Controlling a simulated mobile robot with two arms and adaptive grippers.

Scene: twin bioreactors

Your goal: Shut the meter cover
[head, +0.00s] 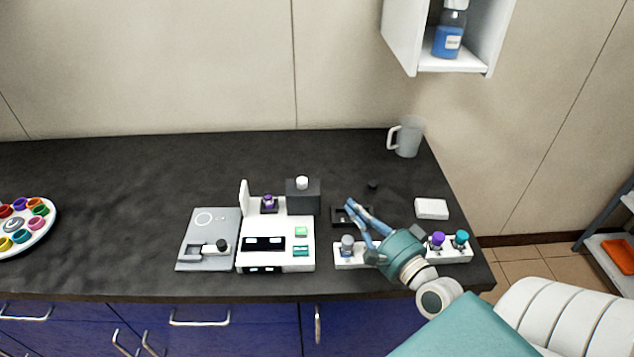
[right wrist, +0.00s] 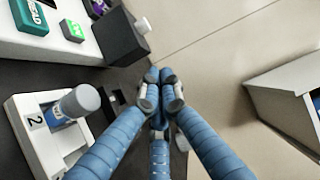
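The meter (head: 275,258) is a white device on the dark bench, with a dark display and green and teal buttons. Its white cover (head: 245,198) stands upright, raised at the back left. A purple-capped vial (head: 268,203) sits in the dark well beside the cover. In the right wrist view, part of the meter (right wrist: 60,45) shows at upper left with its READ button. My right gripper (head: 352,212) is to the right of the meter, above the bench. In the right wrist view its fingertips (right wrist: 160,88) meet with nothing visible between them. My left gripper is out of view.
A dark grey box (head: 303,198) with a white knob adjoins the meter's back right. A white vial rack (head: 350,262) lies beneath my right gripper. A grey flat device (head: 208,240) stands left of the meter. A jug (head: 407,138) stands behind.

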